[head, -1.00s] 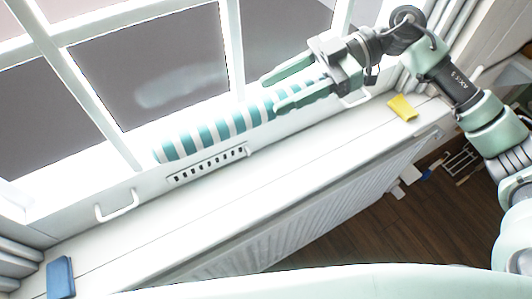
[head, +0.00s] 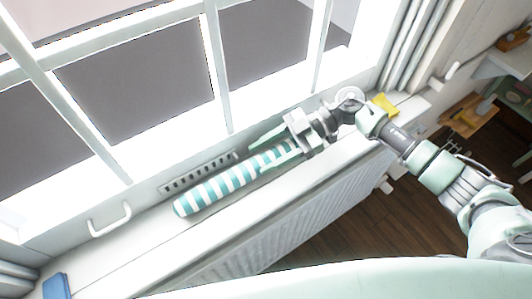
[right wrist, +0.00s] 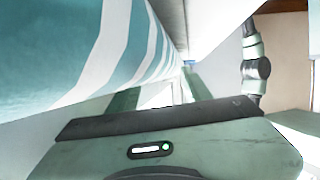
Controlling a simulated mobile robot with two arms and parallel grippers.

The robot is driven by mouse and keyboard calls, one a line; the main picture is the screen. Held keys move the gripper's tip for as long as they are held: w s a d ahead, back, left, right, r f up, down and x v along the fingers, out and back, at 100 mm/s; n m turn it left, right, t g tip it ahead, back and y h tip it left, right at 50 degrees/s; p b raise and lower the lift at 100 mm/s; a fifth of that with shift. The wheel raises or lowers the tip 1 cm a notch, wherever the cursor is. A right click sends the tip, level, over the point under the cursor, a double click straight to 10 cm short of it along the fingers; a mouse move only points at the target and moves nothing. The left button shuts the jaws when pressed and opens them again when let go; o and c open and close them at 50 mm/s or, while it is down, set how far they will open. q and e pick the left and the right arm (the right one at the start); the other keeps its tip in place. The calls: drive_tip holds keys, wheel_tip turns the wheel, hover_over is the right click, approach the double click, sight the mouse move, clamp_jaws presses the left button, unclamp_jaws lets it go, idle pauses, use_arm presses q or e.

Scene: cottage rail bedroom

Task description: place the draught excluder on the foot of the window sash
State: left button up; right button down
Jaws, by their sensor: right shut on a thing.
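The draught excluder (head: 215,190) is a teal and white striped roll. In the head view it lies in front of the slotted vent on the window sash's white bottom rail (head: 150,203), roughly along the sill. I cannot tell whether it rests on the sill or hangs just above it. My right gripper (head: 268,157) is shut on its right-hand end, one finger on each side. In the right wrist view, the excluder (right wrist: 60,45) fills the upper left, close to the gripper (right wrist: 155,95). My left gripper is not in view.
The white sill (head: 130,250) holds a blue block (head: 56,286) at left and a yellow block (head: 384,104) near my right arm. A handle (head: 110,218) sticks out from the sash left of the excluder. A radiator (head: 270,230) stands below the sill.

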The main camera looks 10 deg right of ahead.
drive_tip(key=shift+f, duration=0.15)
drive_tip(key=c, duration=0.6)
unclamp_jaws()
drive_tip(key=shift+c, duration=0.2)
drive_tip(key=b+v, duration=0.3)
drive_tip(key=v, duration=0.8)
drive_tip(key=shift+f, duration=0.15)
drive_tip(key=shift+w+d+r+b, duration=0.1)
drive_tip(key=shift+d+r+b, duration=0.2)
drive_tip(key=shift+d, duration=0.2)
drive_tip(key=shift+f, duration=0.1)
